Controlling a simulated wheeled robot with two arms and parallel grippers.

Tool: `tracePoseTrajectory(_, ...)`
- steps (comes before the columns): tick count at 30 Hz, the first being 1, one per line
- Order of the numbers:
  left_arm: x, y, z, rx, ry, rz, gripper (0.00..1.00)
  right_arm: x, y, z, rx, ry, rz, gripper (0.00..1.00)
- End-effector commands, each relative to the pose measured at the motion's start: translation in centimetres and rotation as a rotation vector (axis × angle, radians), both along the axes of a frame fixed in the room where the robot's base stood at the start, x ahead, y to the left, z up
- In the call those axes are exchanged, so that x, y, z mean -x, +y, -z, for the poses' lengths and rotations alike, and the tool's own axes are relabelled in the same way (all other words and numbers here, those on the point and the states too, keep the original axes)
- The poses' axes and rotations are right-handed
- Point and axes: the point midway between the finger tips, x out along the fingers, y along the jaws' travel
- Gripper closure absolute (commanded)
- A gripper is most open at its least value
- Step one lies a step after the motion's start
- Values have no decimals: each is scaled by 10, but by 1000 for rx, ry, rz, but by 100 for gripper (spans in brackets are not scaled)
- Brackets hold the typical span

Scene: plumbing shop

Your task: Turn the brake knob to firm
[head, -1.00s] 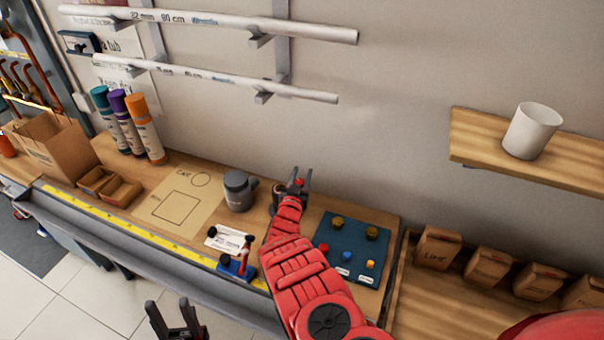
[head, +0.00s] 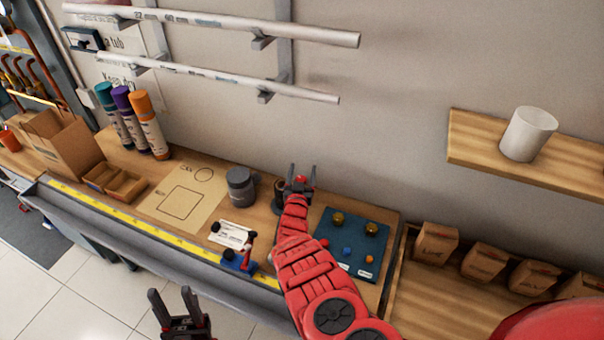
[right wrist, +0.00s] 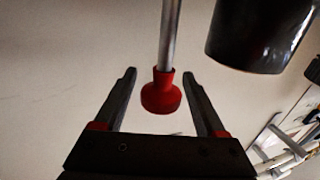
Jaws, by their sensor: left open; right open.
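A round red knob (right wrist: 161,97) on a thin metal shaft sits between the fingers of my right gripper (right wrist: 160,74) in the right wrist view. The fingers are open, with a visible gap on both sides of the knob. In the head view my right gripper (head: 302,172) is over the back of the bench, with a bit of red between its fingers. No firm marking is readable. A dark cylinder (right wrist: 262,38) hangs close beside the shaft at upper right in the wrist view. My left gripper (head: 171,294) is open and empty, in front of the bench.
Pipes (head: 220,79) hang on the wall above.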

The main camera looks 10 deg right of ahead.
Motion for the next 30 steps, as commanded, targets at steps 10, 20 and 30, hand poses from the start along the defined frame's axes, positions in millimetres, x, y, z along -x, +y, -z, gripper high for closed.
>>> tracePoseTrajectory(10, 0, 0, -5, 0, 0, 0, 50, 19, 7, -1, 1, 3, 1, 27)
tracePoseTrajectory(20, 0, 0, 0, 0, 0, 0, 50, 56, 20, 1, -2, 5, -2, 27)
tracePoseTrajectory(30, 0, 0, -40, 0, 0, 0, 50, 117, 40, -4, 5, 2, -7, 27)
